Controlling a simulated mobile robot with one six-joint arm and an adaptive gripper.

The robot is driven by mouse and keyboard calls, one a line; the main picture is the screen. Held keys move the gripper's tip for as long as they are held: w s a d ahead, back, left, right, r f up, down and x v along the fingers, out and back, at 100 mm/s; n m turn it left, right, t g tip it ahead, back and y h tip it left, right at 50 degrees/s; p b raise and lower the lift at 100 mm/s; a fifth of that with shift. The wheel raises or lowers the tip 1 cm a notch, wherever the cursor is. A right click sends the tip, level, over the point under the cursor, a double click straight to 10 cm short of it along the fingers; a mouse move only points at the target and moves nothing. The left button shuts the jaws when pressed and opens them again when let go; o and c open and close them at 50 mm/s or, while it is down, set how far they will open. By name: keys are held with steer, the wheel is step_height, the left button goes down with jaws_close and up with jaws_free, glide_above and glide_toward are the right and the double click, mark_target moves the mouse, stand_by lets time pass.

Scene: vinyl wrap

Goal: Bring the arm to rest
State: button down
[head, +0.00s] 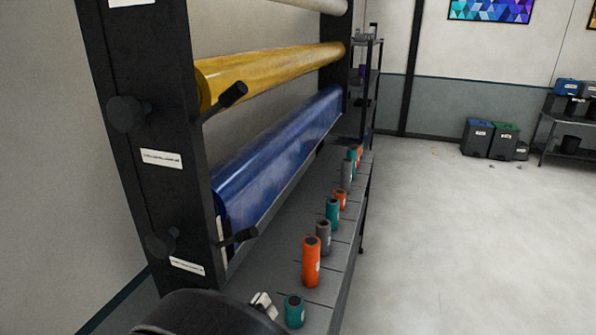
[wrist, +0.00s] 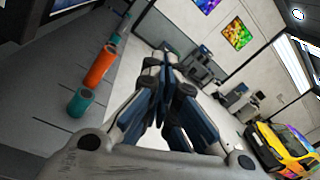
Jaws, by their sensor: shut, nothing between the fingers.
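My gripper (wrist: 165,68) shows in the wrist view with its fingers together and nothing between them. It is clear of the shelf and its tubes. In the head view a dark rounded part of my arm shows at the bottom, left of the nearest teal tube (head: 294,311).
A rack holds a yellow roll (head: 270,72) and a blue roll (head: 280,155). Several orange, grey and teal tubes, such as an orange one (head: 311,262), stand along the grey shelf (head: 337,255). Bins (head: 476,137) stand far back. The floor (head: 460,240) to the right is clear.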

steer(key=s+d+f+m+g+h+b, duration=0.1)
steer(key=s+d+f+m+g+b, duration=0.15)
steer(key=d+m+g, duration=0.4)
steer(key=s+d+f+m+g+h+b, duration=0.1)
steer(key=d+f+m+h+b, duration=0.2)
steer(key=d, duration=0.6)
steer(key=s+d+f+m+g+b, duration=0.1)
steer(key=d+f+m+g+b, duration=0.25)
steer(key=d+m, duration=0.35)
steer(key=s+f+m+g+y+b, duration=0.1)
steer(key=s+f+m+y+b, duration=0.8)
steer(key=m, duration=1.1)
steer(key=shift+s+f+y+b, duration=0.25)
steer(key=shift+f+y+b, duration=0.65)
steer(key=shift+b, duration=0.75)
steer(key=shift+m, duration=0.25)
